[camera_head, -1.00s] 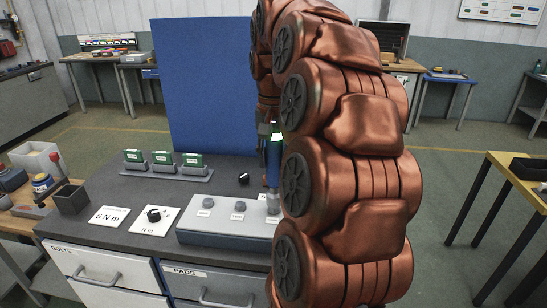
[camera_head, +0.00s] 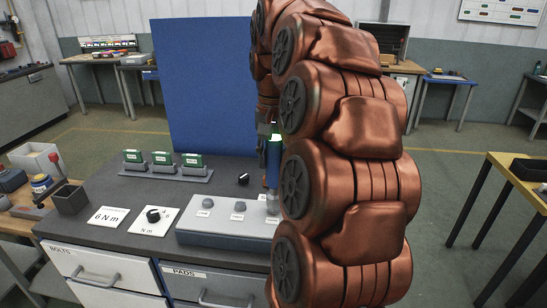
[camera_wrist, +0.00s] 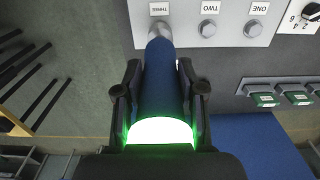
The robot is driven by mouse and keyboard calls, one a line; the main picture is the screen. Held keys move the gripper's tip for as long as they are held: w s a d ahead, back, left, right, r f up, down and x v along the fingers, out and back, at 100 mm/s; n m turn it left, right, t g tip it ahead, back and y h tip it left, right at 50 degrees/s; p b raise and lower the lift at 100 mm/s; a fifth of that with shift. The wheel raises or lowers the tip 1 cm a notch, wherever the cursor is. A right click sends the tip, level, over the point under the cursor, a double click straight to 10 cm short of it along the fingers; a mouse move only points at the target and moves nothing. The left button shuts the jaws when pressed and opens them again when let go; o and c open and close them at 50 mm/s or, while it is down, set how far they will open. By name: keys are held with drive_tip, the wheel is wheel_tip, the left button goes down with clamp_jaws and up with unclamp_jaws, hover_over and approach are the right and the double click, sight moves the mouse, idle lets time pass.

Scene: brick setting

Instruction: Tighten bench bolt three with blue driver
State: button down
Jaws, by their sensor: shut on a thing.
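The blue driver (camera_head: 273,168) stands upright at the right end of the grey bolt block (camera_head: 212,237), partly behind my arm. My gripper (camera_wrist: 161,90) is shut on the driver, which also shows in the wrist view (camera_wrist: 160,75); a bright green light glows at its near end. The driver's metal lower end is at the place labelled THREE and covers bolt three, so I cannot see how the bolt sits. Bolt one (camera_wrist: 252,28) and bolt two (camera_wrist: 207,28) stand uncovered beside it. A card reading 6 N m (camera_head: 106,219) lies on the bench (camera_head: 112,187).
A dial (camera_head: 154,216) marked N m sits left of the block. A rack (camera_head: 135,171) with several green-topped pads stands behind it. A small black knob (camera_head: 243,179) lies near the blue panel (camera_head: 205,85). A yellow-edged table (camera_head: 515,190) stands at right, across open floor.

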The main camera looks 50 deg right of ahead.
sight(274, 145)
drive_tip(key=shift+f+b, duration=1)
drive_tip(key=shift+f, duration=0.3)
idle(1.4)
drive_tip(key=shift+r, duration=0.1)
drive_tip(key=shift+r+p, duration=1.05)
drive_tip(key=shift+r, duration=2.4)
